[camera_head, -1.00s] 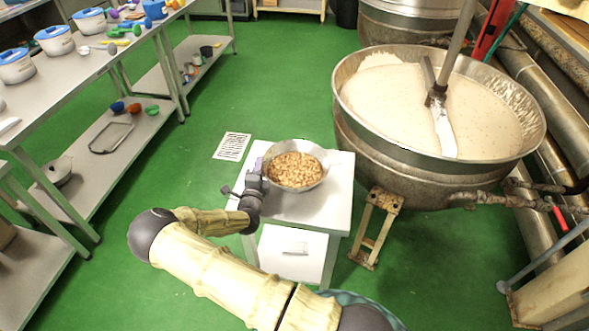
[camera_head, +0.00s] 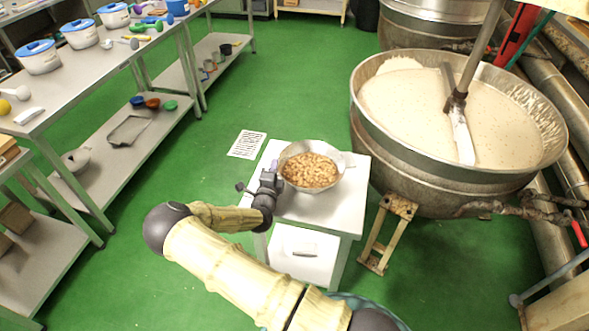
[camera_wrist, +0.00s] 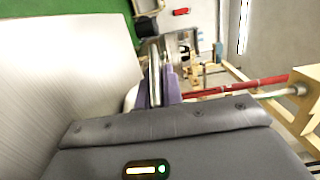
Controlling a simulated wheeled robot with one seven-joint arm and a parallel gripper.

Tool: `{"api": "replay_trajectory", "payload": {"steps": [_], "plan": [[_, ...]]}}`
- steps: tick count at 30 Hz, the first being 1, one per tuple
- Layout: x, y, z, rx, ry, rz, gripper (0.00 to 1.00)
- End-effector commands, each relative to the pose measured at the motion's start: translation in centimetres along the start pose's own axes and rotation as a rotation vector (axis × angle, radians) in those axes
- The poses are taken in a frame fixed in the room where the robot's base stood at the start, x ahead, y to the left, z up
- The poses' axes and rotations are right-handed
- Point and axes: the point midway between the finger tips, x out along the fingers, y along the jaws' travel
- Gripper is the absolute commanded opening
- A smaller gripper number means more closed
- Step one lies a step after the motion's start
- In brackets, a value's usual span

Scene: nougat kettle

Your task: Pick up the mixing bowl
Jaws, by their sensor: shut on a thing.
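The mixing bowl (camera_head: 336,184) is a shiny metal bowl filled with tan nuts (camera_head: 308,170). In the head view it is over the top of a white cabinet (camera_head: 318,214). I cannot tell whether its base touches the top. My gripper (camera_head: 273,170) is at the bowl's left rim, shut on it. In the wrist view the purple fingers (camera_wrist: 159,88) close around a thin metal edge.
A large kettle (camera_head: 420,178) of pale mass with a stirrer stands right of the cabinet, on a rusty support (camera_head: 387,232). Shelving tables (camera_head: 95,90) with lidded pots and utensils stand at left.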

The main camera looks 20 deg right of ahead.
Motion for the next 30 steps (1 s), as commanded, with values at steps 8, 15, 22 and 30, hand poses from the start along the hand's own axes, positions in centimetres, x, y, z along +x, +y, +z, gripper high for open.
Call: {"api": "replay_trajectory", "payload": {"steps": [8, 15, 22, 30], "plan": [[0.0, -1.2, 0.0, 0.003, 0.002, 0.001, 0.0], [0.1, -4.4, 0.0, 0.006, 0.003, -0.003, 0.0], [0.0, -7.7, 0.0, 0.004, 0.001, -0.003, 0.0], [0.1, -9.9, 0.0, 0.002, 0.001, -0.003, 0.0]]}}
